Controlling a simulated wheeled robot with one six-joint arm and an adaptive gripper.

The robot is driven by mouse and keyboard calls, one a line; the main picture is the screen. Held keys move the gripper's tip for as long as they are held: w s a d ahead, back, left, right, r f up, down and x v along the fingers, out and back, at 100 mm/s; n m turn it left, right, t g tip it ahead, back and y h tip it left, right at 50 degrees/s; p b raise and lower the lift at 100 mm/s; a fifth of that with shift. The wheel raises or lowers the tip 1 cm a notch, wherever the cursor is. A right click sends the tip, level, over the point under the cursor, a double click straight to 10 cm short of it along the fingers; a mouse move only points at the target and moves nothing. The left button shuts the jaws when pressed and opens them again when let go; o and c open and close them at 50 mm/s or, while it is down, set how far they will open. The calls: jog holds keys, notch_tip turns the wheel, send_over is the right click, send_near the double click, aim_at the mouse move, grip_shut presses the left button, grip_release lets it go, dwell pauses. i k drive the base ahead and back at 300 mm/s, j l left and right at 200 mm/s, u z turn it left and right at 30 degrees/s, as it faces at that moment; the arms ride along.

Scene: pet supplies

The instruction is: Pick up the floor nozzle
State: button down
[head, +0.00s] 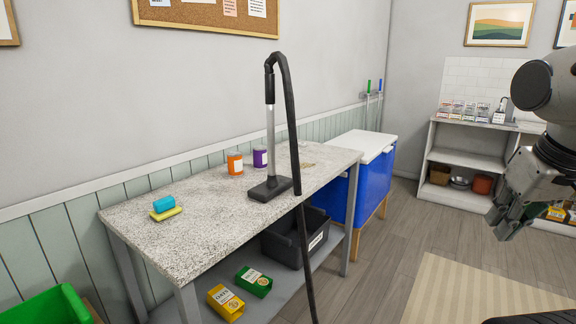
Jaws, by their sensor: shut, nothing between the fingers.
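The floor nozzle (270,188) is a dark flat head resting on the speckled grey table (205,225), near its front edge. A grey tube (271,140) rises upright from it to a black curved handle. A black hose (294,130) loops from the top and hangs down past the table's front edge. My gripper (502,228) is at the right edge of the view, well apart from the nozzle and to its right. It is shut and empty, with its fingers pointing down.
Orange (235,163) and purple (260,157) containers stand behind the nozzle. A blue and yellow sponge pair (165,208) lies at left. A dark bin (290,240) and boxes sit on the lower shelf. A blue chest (373,185) stands right of the table. Floor (400,245) is open between.

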aim_at(275, 185)
jog(key=k+l+z, duration=0.1)
jog(key=k+z, duration=0.2)
jog(key=k, duration=0.35)
jog(key=l+z, duration=0.15)
jog(key=z, duration=0.25)
jog(key=i+z, duration=0.15)
jog(key=z, duration=0.25)
jog(key=l+z, duration=0.15)
jog(key=z, duration=0.25)
jog(key=i+z, duration=0.15)
jog(key=z, duration=0.25)
jog(key=i+l+u, duration=0.1)
jog(key=i, duration=0.35)
jog(key=i+l+u, duration=0.15)
jog(key=i, duration=0.3)
jog(key=i+l+u, duration=0.1)
jog(key=i, duration=0.35)
jog(key=i+j+u, duration=0.25)
jog(key=i+u, duration=0.75)
jog(key=i, duration=0.2)
jog(key=i+l+u, duration=0.2)
jog(key=i+u, duration=0.7)
jog(key=i+l+u, duration=0.1)
jog(key=i+u, duration=0.35)
jog(key=i, duration=0.15)
jog(key=i+l+u, duration=0.25)
jog(key=i+u, duration=0.15)
jog(key=i, duration=0.1)
